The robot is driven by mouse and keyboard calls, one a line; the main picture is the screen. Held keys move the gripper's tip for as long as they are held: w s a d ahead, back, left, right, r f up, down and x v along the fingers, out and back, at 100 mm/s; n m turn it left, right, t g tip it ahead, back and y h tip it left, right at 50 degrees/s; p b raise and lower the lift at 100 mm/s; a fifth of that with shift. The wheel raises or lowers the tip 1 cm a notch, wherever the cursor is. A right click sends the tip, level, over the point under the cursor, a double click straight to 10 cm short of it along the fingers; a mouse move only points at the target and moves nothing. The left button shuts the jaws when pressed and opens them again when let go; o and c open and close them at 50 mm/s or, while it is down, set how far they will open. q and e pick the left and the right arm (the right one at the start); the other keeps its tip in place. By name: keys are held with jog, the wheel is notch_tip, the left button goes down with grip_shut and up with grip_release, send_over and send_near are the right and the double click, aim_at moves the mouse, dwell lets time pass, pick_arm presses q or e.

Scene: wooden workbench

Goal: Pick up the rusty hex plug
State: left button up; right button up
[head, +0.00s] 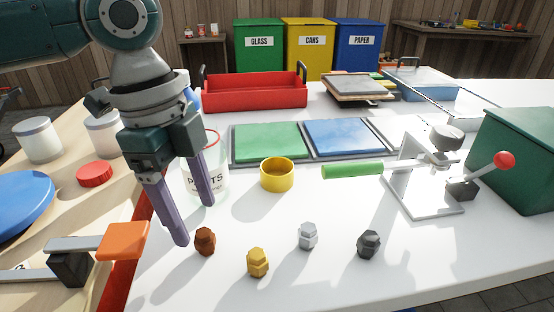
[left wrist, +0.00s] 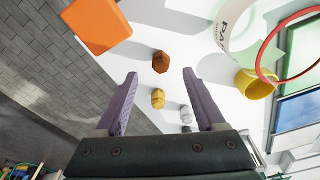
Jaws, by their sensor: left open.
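The rusty hex plug (head: 205,241) is a small reddish-brown piece on the white tabletop, at the left end of a row of plugs. In the left wrist view the rusty hex plug (left wrist: 160,62) lies beyond the fingertips, between their lines. My left gripper (head: 197,222) is open and empty, just left of and above the plug in the head view. Its purple fingers also show in the left wrist view (left wrist: 160,76). A yellow plug (head: 258,262), a silver plug (head: 308,236) and a dark grey plug (head: 369,244) stand to the right. My right gripper is not in view.
A glass jar (head: 207,182) stands behind my left gripper. A yellow ring-shaped cup (head: 277,175) is right of it. An orange-handled clamp (head: 122,241) is at the left. A lever press (head: 425,185) and green bin (head: 515,150) are at the right. The front tabletop is mostly clear.

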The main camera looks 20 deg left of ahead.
aim_at(202, 232)
pick_arm(q)
jog(key=f, duration=0.1)
jog(key=f+b, duration=0.1)
jog(key=f, duration=0.3)
jog(key=shift+w+d, duration=0.1)
jog(key=shift+d, duration=0.25)
grip_shut()
